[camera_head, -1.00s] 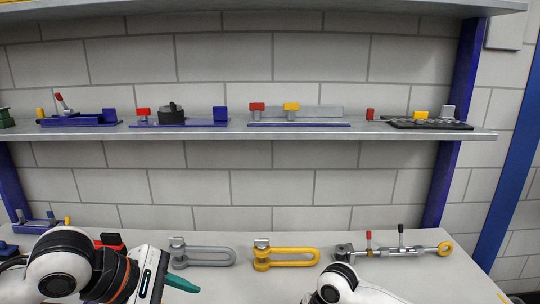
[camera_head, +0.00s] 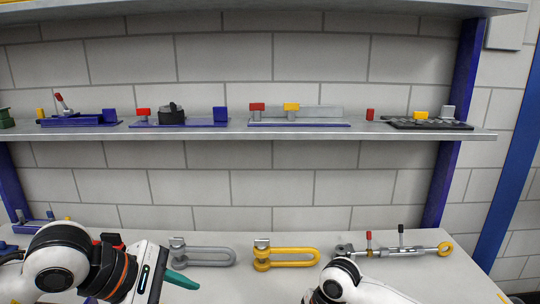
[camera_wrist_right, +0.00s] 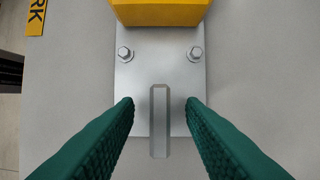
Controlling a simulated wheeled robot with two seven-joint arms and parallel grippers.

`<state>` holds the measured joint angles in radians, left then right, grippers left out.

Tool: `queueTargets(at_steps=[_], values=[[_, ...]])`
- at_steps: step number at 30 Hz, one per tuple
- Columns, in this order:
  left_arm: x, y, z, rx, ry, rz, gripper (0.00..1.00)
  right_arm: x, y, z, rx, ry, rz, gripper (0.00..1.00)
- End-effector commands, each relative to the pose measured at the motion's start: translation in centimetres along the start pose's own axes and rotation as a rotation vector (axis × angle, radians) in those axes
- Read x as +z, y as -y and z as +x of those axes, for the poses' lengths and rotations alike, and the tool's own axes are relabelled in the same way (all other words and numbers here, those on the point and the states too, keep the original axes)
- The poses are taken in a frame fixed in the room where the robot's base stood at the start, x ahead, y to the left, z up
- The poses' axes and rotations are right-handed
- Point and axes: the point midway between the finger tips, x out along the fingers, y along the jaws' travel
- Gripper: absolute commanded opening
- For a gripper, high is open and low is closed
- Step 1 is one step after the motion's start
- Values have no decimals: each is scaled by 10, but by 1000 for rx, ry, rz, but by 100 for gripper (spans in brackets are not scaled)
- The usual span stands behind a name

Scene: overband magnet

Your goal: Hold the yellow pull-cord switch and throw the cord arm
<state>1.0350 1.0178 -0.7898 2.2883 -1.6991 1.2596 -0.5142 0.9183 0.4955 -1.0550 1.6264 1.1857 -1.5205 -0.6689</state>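In the right wrist view, a yellow block-shaped body (camera_wrist_right: 160,12), which looks like the pull-cord switch, shows only its lower edge at the top. It sits on a grey metal plate (camera_wrist_right: 160,62) with two bolts. A slim grey bar (camera_wrist_right: 159,120) stands out between my right gripper's green fingers. My right gripper (camera_wrist_right: 160,110) is open, with a gap on both sides of the bar. In the head view the switch is not visible and my right arm hides part of the bench. My left gripper (camera_head: 180,280) shows a green finger at lower left; whether it is open cannot be seen.
On the bench stand a grey shackle (camera_head: 205,255), a yellow shackle (camera_head: 288,256) and a rod assembly with a yellow ring (camera_head: 444,248). A shelf (camera_head: 300,131) above holds several blue and grey devices. A yellow label (camera_wrist_right: 36,17) lies at upper left in the right wrist view.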

Motion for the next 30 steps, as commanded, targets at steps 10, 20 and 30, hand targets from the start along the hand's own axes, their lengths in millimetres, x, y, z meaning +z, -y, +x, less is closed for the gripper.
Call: queueTargets(at_steps=[10, 20, 30], values=[[0, 0, 0, 0, 0, 0, 37, 0, 1, -73, -4, 1, 0, 36], [-1, 1, -2, 0, 0, 0, 37, 1, 0, -109, -1, 1, 0, 36], [-15, 12, -21, 0, 0, 0, 37, 7, 0, -131, -1, 1, 1, 36]])
